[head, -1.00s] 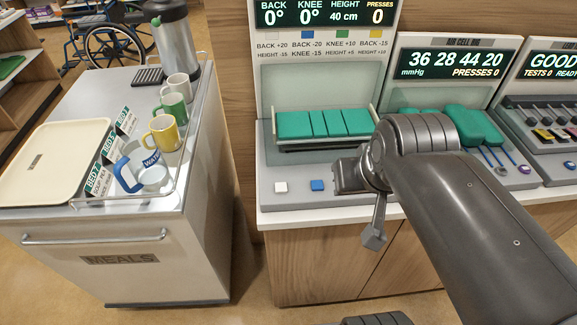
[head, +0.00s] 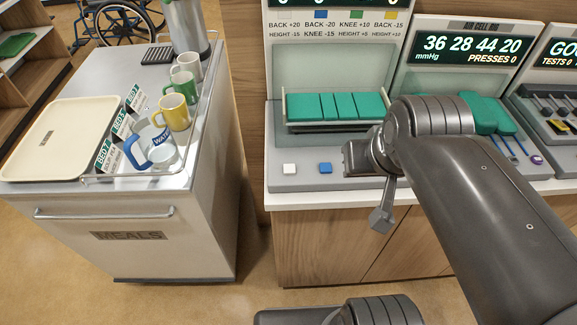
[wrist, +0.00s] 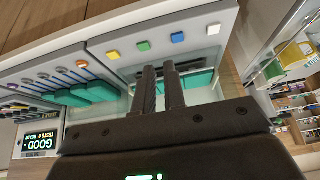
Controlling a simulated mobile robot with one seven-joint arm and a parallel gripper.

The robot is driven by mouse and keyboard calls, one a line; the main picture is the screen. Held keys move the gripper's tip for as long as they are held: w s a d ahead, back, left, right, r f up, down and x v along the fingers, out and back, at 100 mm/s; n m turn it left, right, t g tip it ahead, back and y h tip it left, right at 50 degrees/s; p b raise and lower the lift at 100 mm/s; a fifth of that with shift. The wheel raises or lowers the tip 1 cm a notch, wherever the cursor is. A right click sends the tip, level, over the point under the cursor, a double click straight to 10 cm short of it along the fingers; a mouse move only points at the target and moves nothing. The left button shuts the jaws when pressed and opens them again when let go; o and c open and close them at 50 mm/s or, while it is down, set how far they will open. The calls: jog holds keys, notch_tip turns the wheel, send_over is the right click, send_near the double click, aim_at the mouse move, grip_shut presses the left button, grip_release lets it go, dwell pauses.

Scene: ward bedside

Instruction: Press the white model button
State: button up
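In the wrist view the white button (wrist: 214,28) is at the right end of a row with blue (wrist: 178,38), green (wrist: 143,46) and yellow (wrist: 113,55) buttons. My gripper (head: 381,220) points down in front of the console, right of the white button and apart from it. In the wrist view its two fingers (wrist: 160,68) are close together with nothing between them.
The air cell console (head: 468,48) stands to the right, with a further console beyond it. The meal trolley (head: 110,235), with a tray, mugs and a jug, stands to the left across a narrow floor gap. My arm covers the console's right part.

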grip_shut()
dwell(1.2)
jog(key=n+g+h, duration=0.5)
jog(key=n+h, duration=0.4)
jog(key=n, duration=0.1)
send_over(285, 168)
jog(key=shift+f, duration=2.25)
jog(key=shift+f, duration=4.45)
